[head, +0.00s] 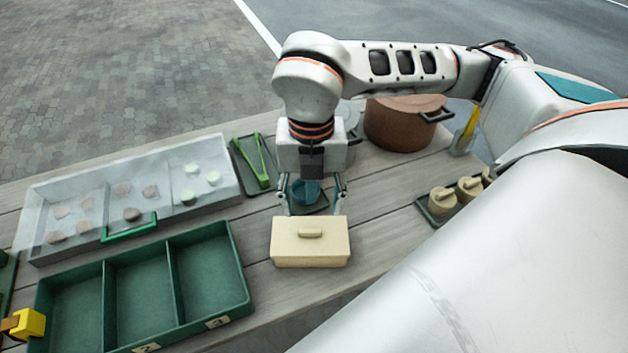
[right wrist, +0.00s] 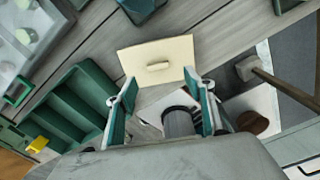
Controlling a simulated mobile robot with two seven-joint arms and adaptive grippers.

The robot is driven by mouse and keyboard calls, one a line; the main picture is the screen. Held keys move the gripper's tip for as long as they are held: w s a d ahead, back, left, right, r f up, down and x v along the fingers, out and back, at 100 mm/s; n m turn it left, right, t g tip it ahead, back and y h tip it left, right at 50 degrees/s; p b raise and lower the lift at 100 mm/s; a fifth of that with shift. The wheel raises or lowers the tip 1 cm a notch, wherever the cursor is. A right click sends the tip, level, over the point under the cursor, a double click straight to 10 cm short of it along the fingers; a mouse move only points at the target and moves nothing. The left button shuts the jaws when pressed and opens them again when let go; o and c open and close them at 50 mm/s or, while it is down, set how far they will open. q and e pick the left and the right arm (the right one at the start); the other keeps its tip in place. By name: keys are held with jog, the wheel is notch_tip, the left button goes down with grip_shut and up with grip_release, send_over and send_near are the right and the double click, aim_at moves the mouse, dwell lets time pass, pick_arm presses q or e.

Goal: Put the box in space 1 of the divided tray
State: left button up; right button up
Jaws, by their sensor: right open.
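The cream box (head: 310,248), with a small raised handle on its lid, stands upright on the wooden table, right of the green divided tray. It also shows in the right wrist view (right wrist: 135,62), just past the fingertips. My right gripper (head: 312,188) points down over the table at the box's far side, open and empty; its fingers (right wrist: 160,80) stand apart in the right wrist view. The divided tray (head: 240,285) has three empty compartments side by side. Labels 2 and 3 show on its front edge; label 1 is not visible. My left gripper is not in view.
A clear-lidded case (head: 65,190) with several discs lies behind the tray. Green tongs (head: 262,158) lie on a small tray. A brown pot (head: 398,128) stands at the back, beige knobbed pieces (head: 443,200) at right. A yellow object (head: 30,323) is at the tray's left corner.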

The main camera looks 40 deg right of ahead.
aim_at(310, 231)
jog(key=f, duration=0.7)
jog(key=shift+a+f, duration=0.25)
jog(key=shift+f, duration=0.05)
jog(key=c, duration=1.2)
